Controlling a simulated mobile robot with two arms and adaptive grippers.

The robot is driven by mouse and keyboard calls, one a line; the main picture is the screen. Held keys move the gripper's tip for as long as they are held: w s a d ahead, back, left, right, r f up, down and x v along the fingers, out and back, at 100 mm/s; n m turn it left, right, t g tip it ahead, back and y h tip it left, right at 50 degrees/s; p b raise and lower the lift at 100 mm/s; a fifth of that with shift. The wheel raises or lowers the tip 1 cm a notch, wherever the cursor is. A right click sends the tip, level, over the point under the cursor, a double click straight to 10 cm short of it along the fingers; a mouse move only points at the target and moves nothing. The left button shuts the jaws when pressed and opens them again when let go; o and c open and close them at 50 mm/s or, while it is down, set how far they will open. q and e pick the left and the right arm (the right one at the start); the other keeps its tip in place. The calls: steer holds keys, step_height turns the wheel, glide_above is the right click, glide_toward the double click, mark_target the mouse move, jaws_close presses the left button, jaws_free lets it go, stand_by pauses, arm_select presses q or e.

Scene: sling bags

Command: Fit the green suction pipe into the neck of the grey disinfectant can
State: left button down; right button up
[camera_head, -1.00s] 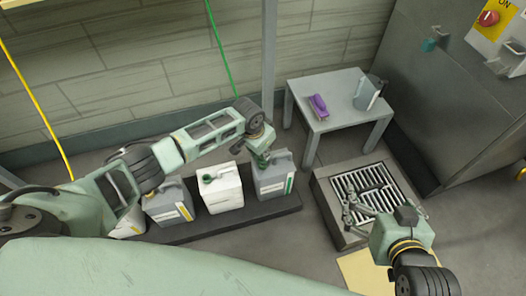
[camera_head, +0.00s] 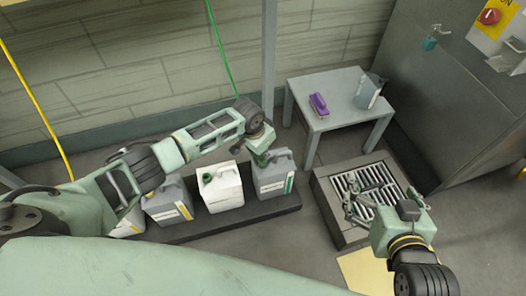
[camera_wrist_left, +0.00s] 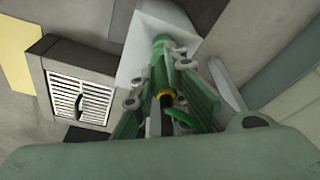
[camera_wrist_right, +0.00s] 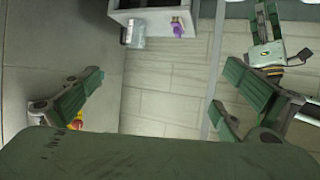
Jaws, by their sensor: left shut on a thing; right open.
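The grey can (camera_head: 274,180) with a green stripe on its label stands at the right end of the dark plinth. My left gripper (camera_head: 262,156) is over the can's top, shut on the green suction pipe (camera_wrist_left: 160,45). In the left wrist view the pipe has a yellow ring and lies between the fingers, with the pale can body (camera_wrist_left: 137,45) behind it. The fingers hide the neck, and I cannot tell whether the pipe's end is inside it. My right gripper (camera_head: 353,204) is open and empty above the floor grate.
A white can (camera_head: 222,190) and another grey can (camera_head: 170,205) stand left on the plinth (camera_head: 240,219). A grey table (camera_head: 333,122) holds a purple item (camera_head: 318,104) and a grey jug (camera_head: 369,91). The floor grate (camera_head: 322,190) lies right. A green hose (camera_head: 222,50) hangs behind.

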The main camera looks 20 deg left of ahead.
arm_select(q)
steer(key=shift+f, duration=0.2)
arm_select(e)
steer(key=shift+w+a+r+t, duration=0.15)
steer(key=shift+w+r+t, duration=0.15)
steer(key=shift+r, duration=0.1)
arm_select(q)
steer(key=shift+f, duration=0.15)
arm_select(e)
steer(key=shift+w+a+r, duration=0.15)
steer(key=shift+w+r, duration=0.15)
steer(key=shift+r, duration=0.25)
arm_select(q)
steer(key=shift+d+f+b, duration=0.1)
steer(key=shift+f+b, duration=0.3)
steer(key=shift+b, duration=0.05)
arm_select(e)
steer(key=shift+w+a+r+t+y, duration=0.15)
steer(key=shift+w+r+t+y, duration=0.1)
steer(key=shift+r+t, duration=0.3)
steer(key=shift+w+a+r+t+y, duration=0.15)
steer(key=shift+w+r+t+y, duration=0.1)
steer(key=shift+r+t, duration=0.3)
arm_select(q)
steer(key=c, duration=1.7)
jaws_free()
arm_select(e)
steer(key=shift+r, duration=0.15)
arm_select(q)
steer(key=shift+r, duration=0.1)
